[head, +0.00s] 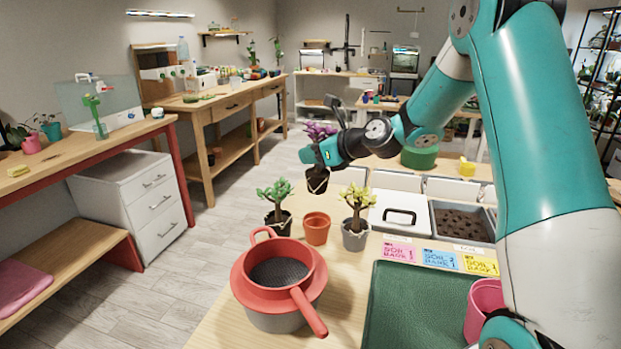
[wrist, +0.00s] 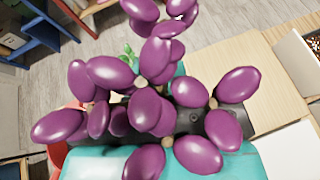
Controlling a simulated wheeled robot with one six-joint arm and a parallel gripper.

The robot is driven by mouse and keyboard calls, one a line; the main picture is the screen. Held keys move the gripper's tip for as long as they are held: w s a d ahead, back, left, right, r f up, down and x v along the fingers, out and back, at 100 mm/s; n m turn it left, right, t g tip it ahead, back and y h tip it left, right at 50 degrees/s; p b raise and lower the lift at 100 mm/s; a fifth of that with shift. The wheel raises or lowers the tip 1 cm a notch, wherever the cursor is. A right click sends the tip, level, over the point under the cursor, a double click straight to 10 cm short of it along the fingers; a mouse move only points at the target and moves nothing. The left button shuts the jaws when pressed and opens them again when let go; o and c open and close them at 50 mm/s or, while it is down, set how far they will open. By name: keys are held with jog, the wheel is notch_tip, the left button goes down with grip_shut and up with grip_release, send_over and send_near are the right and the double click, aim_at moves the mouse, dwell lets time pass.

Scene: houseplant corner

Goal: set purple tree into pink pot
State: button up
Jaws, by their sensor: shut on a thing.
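The purple tree (head: 320,131) is held up above the far left part of the bench, with a dark pot (head: 317,183) hanging below its stem. My gripper (head: 318,158) is shut on the tree, around its stem area; the leaves and jaws hide the exact contact. In the wrist view the purple tree (wrist: 150,110) fills the middle and covers most of the jaws. The pink pot (head: 484,308) stands at the right of the green tray, well apart from the gripper. My arm hides its right side, and its inside is hard to see.
A green-leaved tree (head: 277,205), an empty-looking terracotta pot (head: 316,229) and a yellow-leaved tree (head: 356,212) stand below the gripper. A red sieve (head: 268,262) sits at the front left. The green tray (head: 415,310) is mostly bare. Coloured cards (head: 440,259) lie behind it.

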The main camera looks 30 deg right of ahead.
aim_at(311, 169)
notch_tip(311, 169, up, 5)
jog(key=shift+f, duration=0.1)
jog(key=shift+r+p, duration=0.35)
jog(key=shift+p, duration=0.2)
jog(key=shift+f, duration=0.1)
